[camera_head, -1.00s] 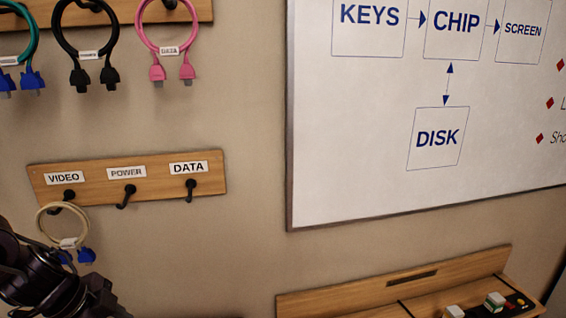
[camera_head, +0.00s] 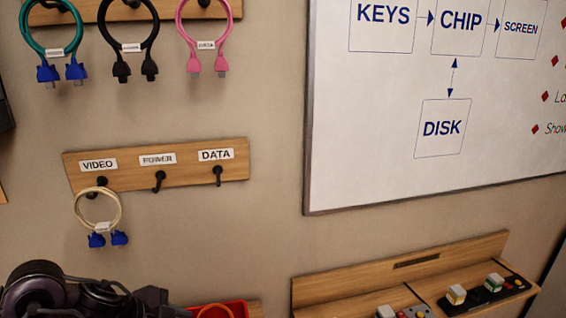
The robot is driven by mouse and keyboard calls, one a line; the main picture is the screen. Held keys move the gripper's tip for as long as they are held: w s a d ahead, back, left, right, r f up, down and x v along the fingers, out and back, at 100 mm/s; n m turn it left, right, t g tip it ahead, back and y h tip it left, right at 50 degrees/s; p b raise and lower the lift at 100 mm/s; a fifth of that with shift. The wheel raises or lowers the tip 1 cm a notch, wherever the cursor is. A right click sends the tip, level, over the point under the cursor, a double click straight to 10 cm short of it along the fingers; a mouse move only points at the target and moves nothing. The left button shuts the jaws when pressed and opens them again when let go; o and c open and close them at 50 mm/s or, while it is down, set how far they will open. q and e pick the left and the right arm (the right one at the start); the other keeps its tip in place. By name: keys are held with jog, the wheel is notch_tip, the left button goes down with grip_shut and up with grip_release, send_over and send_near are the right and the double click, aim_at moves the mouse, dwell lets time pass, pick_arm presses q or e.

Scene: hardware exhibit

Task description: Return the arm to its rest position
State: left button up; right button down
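My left arm shows as dark links along the bottom left edge of the head view, below the hook boards. Its gripper fingers cannot be made out. My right arm and gripper are not in view. A cream cable loop (camera_head: 119,207) with blue plugs hangs on the hook under the VIDEO label of the lower wooden board (camera_head: 128,177). My arm is below the loop and apart from it. The POWER hook (camera_head: 159,182) and DATA hook (camera_head: 217,175) on that board are empty.
Teal (camera_head: 26,35), black (camera_head: 102,32) and pink (camera_head: 180,30) cable loops hang from an upper board. A whiteboard (camera_head: 380,175) fills the right wall. A wooden tray (camera_head: 395,267) with small devices stands at the lower right. A red container (camera_head: 237,308) shows at the bottom edge.

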pick_arm(q)
jog(key=d+f+n+t, duration=0.2)
jog(key=d+n+t, duration=0.25)
jog(key=d, duration=0.45)
jog(key=s+a+f+n+g+y, duration=0.3)
jog(key=s+a+f+n, duration=0.15)
jog(key=s, duration=0.35)
jog(key=s+a+f+n+g+y, duration=0.2)
jog(key=s+a+f+n+g, duration=0.2)
jog(key=s+n, duration=0.3)
jog(key=s+f+m+g+b, duration=0.1)
jog(key=s+f+b, duration=0.1)
jog(key=f, duration=1.6)
jog(key=s+f+b, duration=0.2)
jog(key=f+b, duration=0.1)
jog(key=f, duration=1.5)
jog(key=s+a+f+g+b, duration=0.1)
jog(key=s+a+f+b, duration=0.2)
jog(key=s+f, duration=1.6)
notch_tip(320, 180, down, 2)
jog(key=shift+a+f+m, duration=0.1)
jog(key=shift+a+m, duration=0.2)
jog(key=shift+a, duration=0.2)
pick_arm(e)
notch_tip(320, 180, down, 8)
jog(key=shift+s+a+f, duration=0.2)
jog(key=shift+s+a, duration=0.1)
